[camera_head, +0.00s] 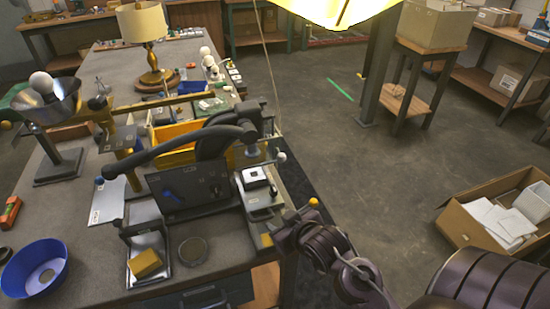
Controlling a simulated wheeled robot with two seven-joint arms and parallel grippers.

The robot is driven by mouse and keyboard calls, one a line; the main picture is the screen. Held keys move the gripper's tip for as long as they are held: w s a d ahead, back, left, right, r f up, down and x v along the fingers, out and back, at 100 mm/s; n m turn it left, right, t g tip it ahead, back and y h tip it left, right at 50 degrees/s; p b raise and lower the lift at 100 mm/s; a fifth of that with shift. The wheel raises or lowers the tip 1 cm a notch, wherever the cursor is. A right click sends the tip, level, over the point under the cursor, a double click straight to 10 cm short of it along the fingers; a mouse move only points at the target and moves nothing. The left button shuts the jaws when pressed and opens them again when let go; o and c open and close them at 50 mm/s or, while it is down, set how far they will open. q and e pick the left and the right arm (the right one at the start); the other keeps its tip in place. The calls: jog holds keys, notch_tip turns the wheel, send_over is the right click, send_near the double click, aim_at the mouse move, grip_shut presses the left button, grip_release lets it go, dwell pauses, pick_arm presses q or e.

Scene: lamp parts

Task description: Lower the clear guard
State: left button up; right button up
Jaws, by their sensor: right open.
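A bench machine stands on the near grey table, with a long black curved lever (185,146) and a dark panel (205,190) carrying a blue knob. I cannot make out a clear guard for certain among its parts. An orange ball knob (313,202) shows at the machine's right side, at the table's right edge. My right gripper (308,232) is open, just below this knob. Whether it touches anything there is unclear, and its fingers are partly hidden by its own dark links. My left gripper is not in view.
A blue bowl (35,268), a tray with a yellow block (145,263) and a metal funnel (45,101) on a stand occupy the table's left side. A lamp (148,45) stands farther back.

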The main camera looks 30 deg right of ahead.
aim_at(284, 161)
jog(key=w+d+r+t, duration=0.3)
jog(key=d+r+t, duration=0.35)
jog(key=r, duration=0.35)
jog(key=shift+n+t, duration=0.3)
jog(key=shift+t, duration=0.05)
jog(key=w+p, duration=0.2)
jog(key=w, duration=0.5)
jog(key=shift+w+f, duration=0.15)
jog(key=shift+w, duration=0.1)
grip_shut()
